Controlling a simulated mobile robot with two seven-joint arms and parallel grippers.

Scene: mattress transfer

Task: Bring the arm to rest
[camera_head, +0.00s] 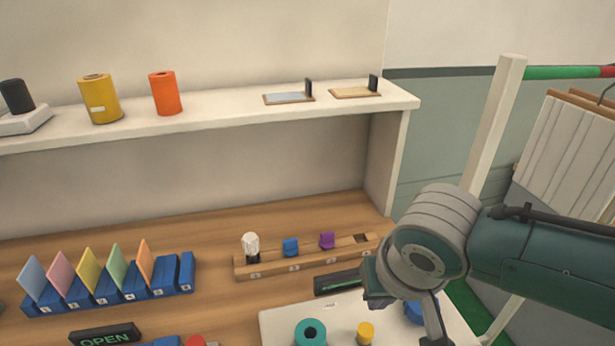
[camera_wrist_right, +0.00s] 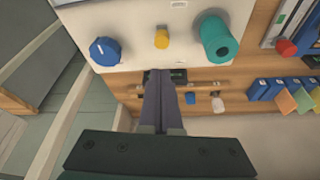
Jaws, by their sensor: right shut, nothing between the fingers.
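My right arm (camera_head: 540,250) comes in from the right in the head view, its grey wrist joint (camera_head: 425,250) bent over the right end of the wooden table. In the right wrist view my right gripper (camera_wrist_right: 160,82) is shut and empty, its two dark fingers side by side. The fingertips overlap a small dark display (camera_wrist_right: 179,76) in the picture; I cannot tell how far above it they are. In the head view the arm hides part of the white board (camera_head: 280,322). My left gripper is in neither view.
A wooden rack (camera_head: 270,269) holds a white-topped piece, a blue piece and a purple piece. A pale post (camera_head: 495,125) stands beside the arm. A shelf (camera_head: 215,122) spans the back.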

